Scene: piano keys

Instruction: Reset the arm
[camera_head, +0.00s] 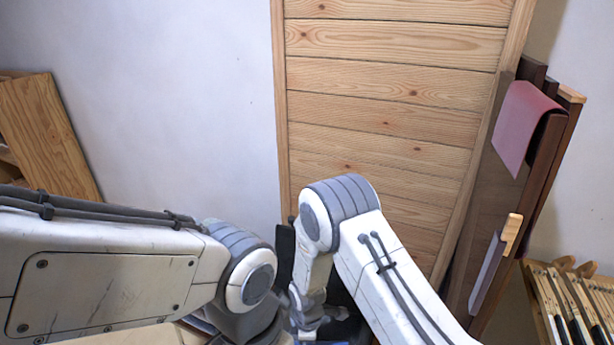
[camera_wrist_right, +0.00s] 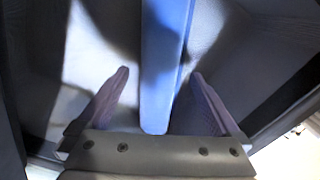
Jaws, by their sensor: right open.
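My right arm bends in the lower middle of the head view, its forearm pointing down; its gripper cannot be made out there. In the right wrist view my right gripper (camera_wrist_right: 160,90) is open, its two dark fingers wide apart. A blue bar shows between or beyond the fingers; I cannot tell whether it is part of my body or how near it is. My left arm comes in from the left and bends down near the middle, its gripper out of sight. Piano keys (camera_head: 575,310) show at the lower right of the head view.
A tall wooden plank panel (camera_head: 385,75) stands behind my arms. Dark wooden boards with a draped red cloth (camera_head: 522,122) stand to its right. A wooden shelf piece (camera_head: 50,130) is at the left. The white wall (camera_head: 180,90) between is bare.

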